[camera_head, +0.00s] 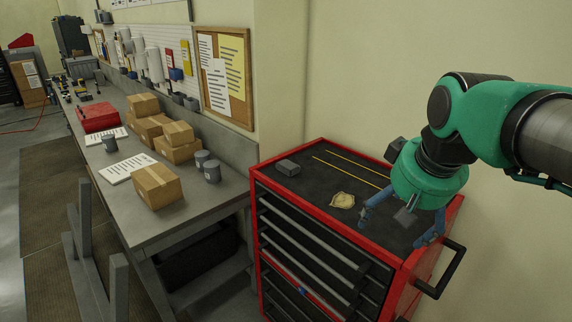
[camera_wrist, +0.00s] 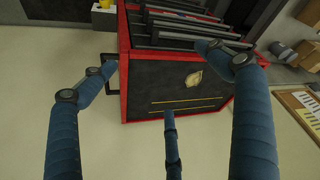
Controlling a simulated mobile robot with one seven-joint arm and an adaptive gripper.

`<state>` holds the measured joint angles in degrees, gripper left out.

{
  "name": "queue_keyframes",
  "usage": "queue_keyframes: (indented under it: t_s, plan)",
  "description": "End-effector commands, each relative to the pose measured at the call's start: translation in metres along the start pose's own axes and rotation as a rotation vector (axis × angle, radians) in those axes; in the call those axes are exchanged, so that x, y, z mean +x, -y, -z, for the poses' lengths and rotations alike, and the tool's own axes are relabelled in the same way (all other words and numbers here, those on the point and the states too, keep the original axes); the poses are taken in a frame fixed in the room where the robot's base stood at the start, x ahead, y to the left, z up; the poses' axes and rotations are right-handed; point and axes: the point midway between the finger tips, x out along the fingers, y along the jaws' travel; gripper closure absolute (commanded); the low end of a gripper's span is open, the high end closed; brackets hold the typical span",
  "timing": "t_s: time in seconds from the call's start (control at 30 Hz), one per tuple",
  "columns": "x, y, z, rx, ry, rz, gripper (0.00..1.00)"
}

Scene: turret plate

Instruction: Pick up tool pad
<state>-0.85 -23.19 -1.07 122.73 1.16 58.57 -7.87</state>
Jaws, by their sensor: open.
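A small tan, roughly rounded flat piece (camera_head: 342,200) lies on the dark top of a red tool chest (camera_head: 330,258). It is the likeliest tool pad, but I cannot be sure. It also shows in the wrist view (camera_wrist: 194,79), just below the right fingertip in the picture. My gripper (camera_head: 391,235) is over the right part of the chest top, to the right of the tan piece and apart from it. In the wrist view, its three blue fingers (camera_wrist: 155,60) are spread wide with nothing between them.
A dark grey block (camera_head: 288,167) sits at the chest top's left end. Two thin yellow strips (camera_head: 350,170) lie along the back. A black handle (camera_head: 440,272) juts from the chest's right side. A workbench (camera_head: 225,196) with cardboard boxes (camera_head: 157,186) stands left.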

Motion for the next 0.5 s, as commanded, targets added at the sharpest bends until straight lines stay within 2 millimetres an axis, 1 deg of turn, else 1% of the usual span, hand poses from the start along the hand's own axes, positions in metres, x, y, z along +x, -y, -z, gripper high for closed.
queue_keyframes:
  t_s: [0.03, 0.1, 0.3, 0.47, 0.5]
  plan:
    - [-0.005, 0.000, 0.019, -0.012, 0.009, 0.003, 0.11]
    - [-0.009, 0.000, 0.040, -0.027, 0.019, 0.006, 0.11]
    - [-0.016, 0.002, 0.100, -0.075, 0.049, 0.015, 0.11]
    - [-0.017, 0.005, 0.146, -0.112, 0.072, 0.023, 0.11]
    - [-0.017, 0.005, 0.158, -0.121, 0.077, 0.025, 0.11]
